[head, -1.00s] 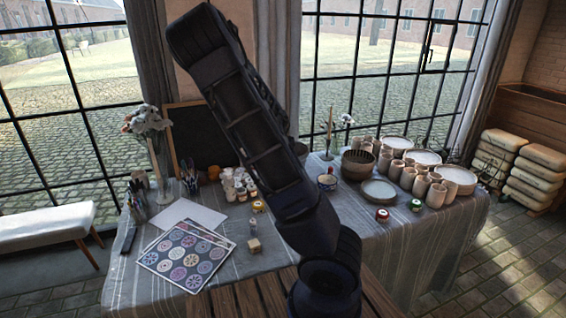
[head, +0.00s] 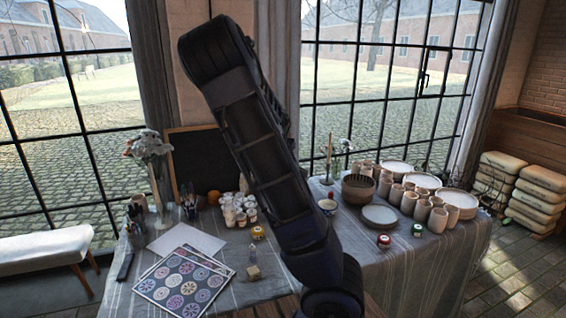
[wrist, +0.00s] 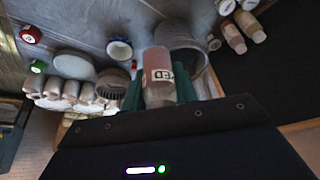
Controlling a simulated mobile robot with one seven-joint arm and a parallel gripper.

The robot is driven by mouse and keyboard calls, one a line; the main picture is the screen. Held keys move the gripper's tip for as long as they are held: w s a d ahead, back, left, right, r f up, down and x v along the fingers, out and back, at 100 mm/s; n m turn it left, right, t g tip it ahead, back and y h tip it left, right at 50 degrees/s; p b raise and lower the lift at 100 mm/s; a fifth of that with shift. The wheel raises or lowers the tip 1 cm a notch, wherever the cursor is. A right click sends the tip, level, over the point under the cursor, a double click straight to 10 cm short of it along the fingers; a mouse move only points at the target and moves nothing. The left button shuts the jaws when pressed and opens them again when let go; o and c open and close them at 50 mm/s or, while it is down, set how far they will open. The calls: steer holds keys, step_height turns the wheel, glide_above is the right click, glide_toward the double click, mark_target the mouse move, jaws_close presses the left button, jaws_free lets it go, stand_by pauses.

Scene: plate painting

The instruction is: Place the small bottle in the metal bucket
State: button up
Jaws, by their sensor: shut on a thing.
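In the wrist view, my gripper (wrist: 160,82) has green fingers closed on both sides of the small bottle (wrist: 157,60), which is pinkish with a white label. The metal bucket (wrist: 190,60), grey and round, shows just behind the bottle and is partly covered by it. I cannot tell how far the bottle is above or beside the bucket's rim. In the head view, my arm hides the bucket, and my gripper and the held bottle are not visible.
Small paint bottles (head: 238,208) stand left of my arm. A bowl (head: 327,206), a dark ribbed bowl (head: 358,188), plates (head: 380,217), cups (head: 422,210) and red (head: 384,241) and green (head: 417,230) jars crowd the right. A blackboard (head: 205,155) stands at the back.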

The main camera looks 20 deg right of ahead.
steer(key=w+d+n+t+y, duration=0.1)
steer(key=w+d+n+y, duration=0.1)
steer(key=w+d+n, duration=0.6)
steer(key=w+d+n+y, duration=0.2)
steer(key=w+d, duration=0.1)
steer(key=w, duration=0.8)
step_height(320, 180, down, 16)
steer(key=shift+r, duration=0.15)
stand_by(1.5)
steer(key=shift+w, duration=0.1)
steer(key=o, duration=1)
steer(key=shift+o, duration=0.2)
step_height(320, 180, up, 7)
